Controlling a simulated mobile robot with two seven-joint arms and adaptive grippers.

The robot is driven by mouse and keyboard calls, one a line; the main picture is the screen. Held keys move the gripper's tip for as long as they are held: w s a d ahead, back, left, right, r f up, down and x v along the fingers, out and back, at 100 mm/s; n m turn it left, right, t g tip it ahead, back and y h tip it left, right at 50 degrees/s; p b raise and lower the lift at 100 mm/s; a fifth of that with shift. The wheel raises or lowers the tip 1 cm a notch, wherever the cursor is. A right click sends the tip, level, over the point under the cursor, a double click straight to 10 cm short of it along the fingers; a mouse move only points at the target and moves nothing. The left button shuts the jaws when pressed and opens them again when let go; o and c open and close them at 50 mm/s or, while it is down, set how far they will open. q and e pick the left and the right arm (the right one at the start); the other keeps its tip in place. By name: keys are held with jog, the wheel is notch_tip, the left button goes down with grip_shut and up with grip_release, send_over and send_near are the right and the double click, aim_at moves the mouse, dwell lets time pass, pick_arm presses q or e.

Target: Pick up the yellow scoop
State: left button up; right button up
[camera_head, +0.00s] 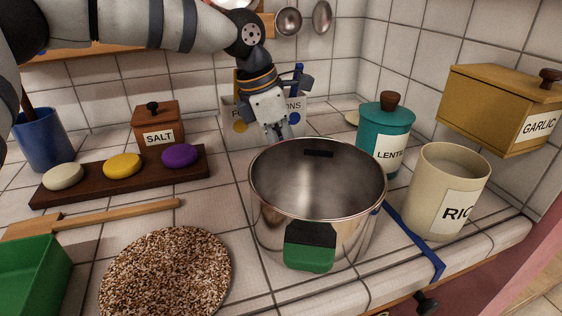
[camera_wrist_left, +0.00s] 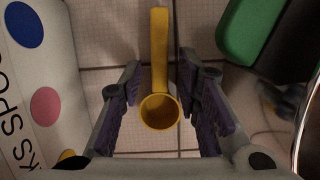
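The yellow scoop (camera_wrist_left: 160,112) shows in the left wrist view, its round cup between my left gripper's fingers and its handle pointing to the top of the picture. My left gripper (camera_wrist_left: 159,100) is open, with finger pads on both sides of the cup. I see a gap at the left finger; the right finger is close, and contact cannot be told. In the head view my left gripper (camera_head: 282,129) points down behind the steel pot (camera_head: 318,210), in front of the utensil box. The scoop is hidden there. My right gripper is not in view.
The white utensil box (camera_head: 234,138) is close behind the gripper; its dotted side fills the wrist view's left (camera_wrist_left: 38,90). A teal lentil jar (camera_head: 383,140) and rice pot (camera_head: 446,190) stand right. A dark board (camera_head: 92,183) and salt box (camera_head: 157,124) are left.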

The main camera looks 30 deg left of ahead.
pick_arm(q)
grip_shut()
jog(key=shift+r, duration=0.1)
notch_tip(320, 180, up, 10)
jog(key=shift+p, duration=0.3)
